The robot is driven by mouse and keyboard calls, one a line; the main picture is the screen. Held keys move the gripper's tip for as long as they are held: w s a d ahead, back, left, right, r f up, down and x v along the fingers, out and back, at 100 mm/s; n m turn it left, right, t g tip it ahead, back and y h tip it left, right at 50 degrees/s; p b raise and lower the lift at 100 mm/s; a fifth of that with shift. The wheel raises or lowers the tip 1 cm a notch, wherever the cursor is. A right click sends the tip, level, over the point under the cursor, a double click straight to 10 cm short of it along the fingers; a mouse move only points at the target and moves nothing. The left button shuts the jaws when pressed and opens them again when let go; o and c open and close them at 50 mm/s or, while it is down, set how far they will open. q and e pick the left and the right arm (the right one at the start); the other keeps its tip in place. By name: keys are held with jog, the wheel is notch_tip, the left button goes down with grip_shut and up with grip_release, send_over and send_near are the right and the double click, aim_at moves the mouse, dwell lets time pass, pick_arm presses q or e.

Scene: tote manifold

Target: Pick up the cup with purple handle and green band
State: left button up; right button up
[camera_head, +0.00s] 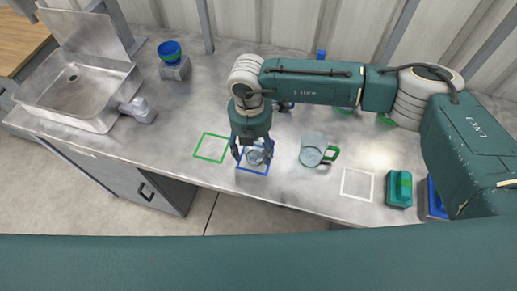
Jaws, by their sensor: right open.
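My right gripper (253,153) points down over the counter, open, its fingers around a small clear-grey cup (254,158) at the blue square outline. The gripper hides much of this cup, and I cannot make out a green band on it. A bit of purple-blue shows at the right finger, but I cannot tell whether it is a handle. Another clear-grey cup (313,148) with a green handle stands to the right, apart from the gripper. My left gripper is not in view.
A green square outline (211,147) and a white one (357,184) mark bare counter. A teal block (399,188) with a green part lies at right. My right arm covers the back right.

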jog(key=c, duration=1.2)
jog(key=shift+r, duration=0.1)
jog(key=shift+c, duration=0.2)
